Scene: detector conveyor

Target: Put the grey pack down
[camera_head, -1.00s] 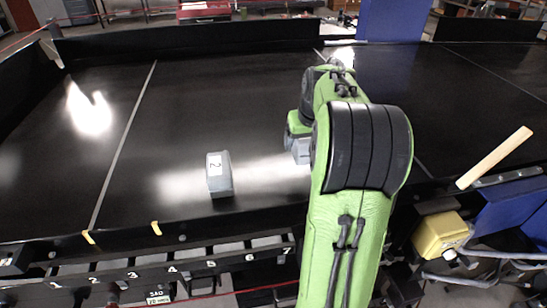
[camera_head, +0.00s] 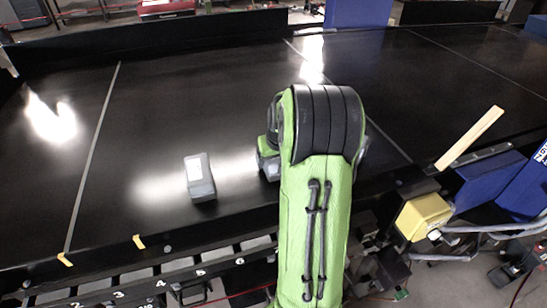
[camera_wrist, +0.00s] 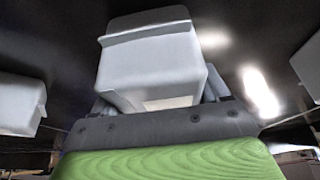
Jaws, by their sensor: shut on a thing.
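A light grey pack (camera_wrist: 150,60) fills the middle of the wrist view, between the fingers of my gripper (camera_wrist: 160,92), which is shut on it. Whether its underside touches the belt I cannot tell. In the head view my green arm hides most of the gripper; only a grey part shows at the wrist's left edge, and I cannot tell whether it is pack or gripper. A second grey pack (camera_head: 200,178) with a pale label stands on the black conveyor belt (camera_head: 150,120), left of my arm and apart from it.
In the wrist view, pale grey boxes show at the left edge (camera_wrist: 20,103) and right edge (camera_wrist: 309,65). A wooden bar (camera_head: 470,137) lies at the belt's front right. A yellow box (camera_head: 423,216) is below it. The belt's left part is clear.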

